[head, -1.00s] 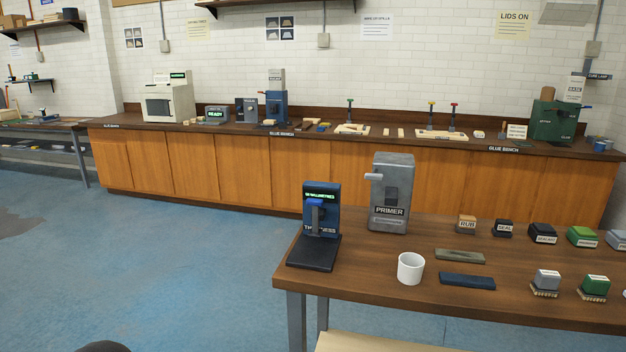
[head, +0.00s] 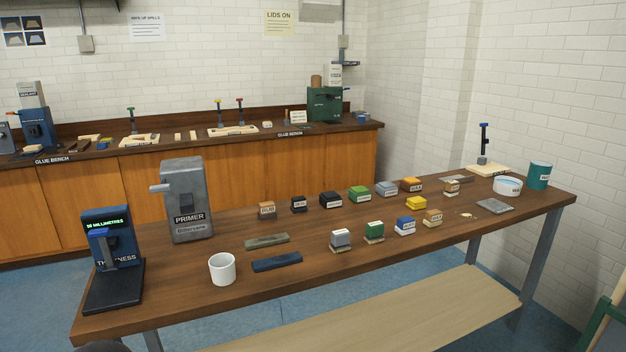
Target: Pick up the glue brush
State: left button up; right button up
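Several small labelled brush-like blocks with pale undersides stand in a front row on the dark wooden table (head: 300,290). They are a grey one (head: 340,236), a green one (head: 374,229), a blue one (head: 405,224) and a tan one (head: 433,216). Their labels are too small to read surely, so I cannot tell which is the glue brush. Neither of my grippers is in view.
A back row holds more labelled blocks, among them a tan (head: 267,210) and a green one (head: 360,194). A grey primer machine (head: 184,195), thickness gauge (head: 112,250), white cup (head: 222,268) and white tub (head: 507,187) stand on the table. Its front edge is mostly clear.

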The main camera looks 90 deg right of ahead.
aim_at(452, 186)
jog(key=z, duration=0.25)
jog(key=i, duration=0.3)
jog(key=z, duration=2.55)
jog(key=i, duration=0.25)
jog(key=z, duration=1.35)
jog(key=k, duration=0.45)
jog(key=z, duration=0.55)
jog(key=i, duration=1.5)
jog(key=u, duration=0.5)
